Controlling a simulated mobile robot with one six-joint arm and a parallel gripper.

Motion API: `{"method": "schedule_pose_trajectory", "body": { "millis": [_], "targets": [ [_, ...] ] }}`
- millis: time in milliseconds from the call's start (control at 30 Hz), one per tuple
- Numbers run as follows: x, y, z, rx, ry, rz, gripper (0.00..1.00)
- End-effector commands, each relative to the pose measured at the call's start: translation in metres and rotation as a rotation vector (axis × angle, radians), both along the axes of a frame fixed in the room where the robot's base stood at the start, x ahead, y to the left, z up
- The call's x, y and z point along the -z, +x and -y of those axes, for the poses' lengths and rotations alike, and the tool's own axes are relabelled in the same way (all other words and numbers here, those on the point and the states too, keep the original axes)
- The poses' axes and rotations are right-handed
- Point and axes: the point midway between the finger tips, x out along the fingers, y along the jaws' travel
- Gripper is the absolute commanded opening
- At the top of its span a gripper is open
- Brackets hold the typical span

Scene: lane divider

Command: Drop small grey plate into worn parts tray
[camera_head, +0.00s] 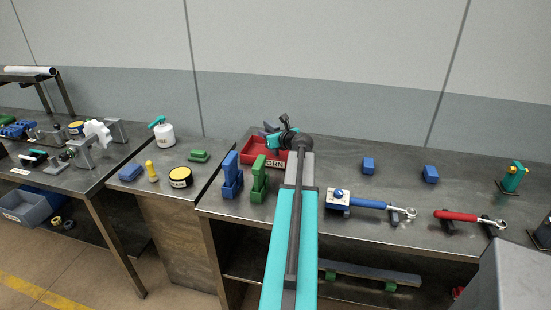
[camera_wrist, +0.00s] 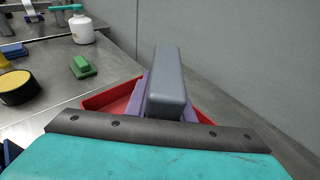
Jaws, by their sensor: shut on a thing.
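My gripper (camera_wrist: 169,62) is shut on the small grey plate (camera_wrist: 136,104). A thick grey finger hides most of the plate, and its lavender-grey edges show on both sides of the finger. In the head view my gripper (camera_head: 272,131) is over the back of the worn parts tray (camera_head: 252,153). This red tray has a label, partly hidden by my arm, with "ORN" readable. The tray's red wall (camera_wrist: 104,100) also shows below the plate in the wrist view. I cannot tell how high the plate is above the tray floor.
Blue (camera_head: 232,176) and green (camera_head: 260,180) upright holders stand in front of the tray. A blue-handled wrench (camera_head: 370,204), a red-handled wrench (camera_head: 457,216) and two blue blocks lie to the right. A wall (camera_head: 350,104) closes the back. The bench's back right is mostly free.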

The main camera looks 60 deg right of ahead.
Motion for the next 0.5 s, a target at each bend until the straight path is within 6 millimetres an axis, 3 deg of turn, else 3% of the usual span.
{"method": "schedule_pose_trajectory", "body": {
  "millis": [267, 300, 400, 500],
  "targets": [
    [-0.0002, 0.0005, -0.0003, 0.0, 0.0, 0.001, 0.0],
    [-0.0002, 0.0006, -0.0004, 0.0, 0.0, 0.001, 0.25],
    [-0.0002, 0.0007, -0.0004, -0.001, 0.0, 0.001, 0.42],
    [0.0, 0.0009, -0.0005, -0.001, 0.0, 0.001, 0.43]
  ]
}}
